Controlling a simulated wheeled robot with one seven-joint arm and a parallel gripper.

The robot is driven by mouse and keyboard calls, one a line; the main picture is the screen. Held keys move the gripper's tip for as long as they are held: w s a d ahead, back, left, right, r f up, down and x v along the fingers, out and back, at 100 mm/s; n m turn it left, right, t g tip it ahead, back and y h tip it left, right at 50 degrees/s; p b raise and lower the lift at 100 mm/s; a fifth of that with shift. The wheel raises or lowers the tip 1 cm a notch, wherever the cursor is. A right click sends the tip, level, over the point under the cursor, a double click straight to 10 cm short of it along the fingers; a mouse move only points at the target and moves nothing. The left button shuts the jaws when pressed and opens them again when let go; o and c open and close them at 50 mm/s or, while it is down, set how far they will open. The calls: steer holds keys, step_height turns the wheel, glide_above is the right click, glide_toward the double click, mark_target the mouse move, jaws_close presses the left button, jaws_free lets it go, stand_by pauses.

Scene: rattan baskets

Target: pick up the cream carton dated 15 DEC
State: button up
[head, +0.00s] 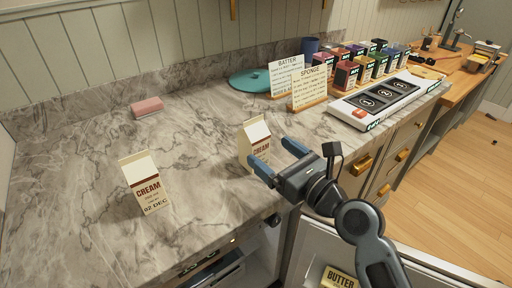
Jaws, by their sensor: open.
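Two cream cartons with white gable tops stand upright on the marble counter (200,165). The left carton (146,183) is labelled CREAM and its date looks like 02 DEC. The second carton (256,132) stands right of it, near the middle of the picture. It also reads CREAM, but its date is hidden behind my gripper (272,155). My gripper is open, with its two blue fingers at the front right of the second carton and overlapping it in the picture. I cannot tell whether they touch it.
BATTER (287,76) and SPONGE (311,89) cards stand behind, beside a teal disc (249,81). A pink block (147,107) lies at the back left. A numbered panel (380,101) and several coloured boxes are at the right. A BUTTER pack (339,279) shows below the counter's front edge.

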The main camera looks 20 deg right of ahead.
mark_target(262, 144)
steer(key=x, duration=0.7)
steer(key=shift+w+p, duration=0.4)
steer(key=c, duration=1.2)
steer(key=shift+c, duration=0.2)
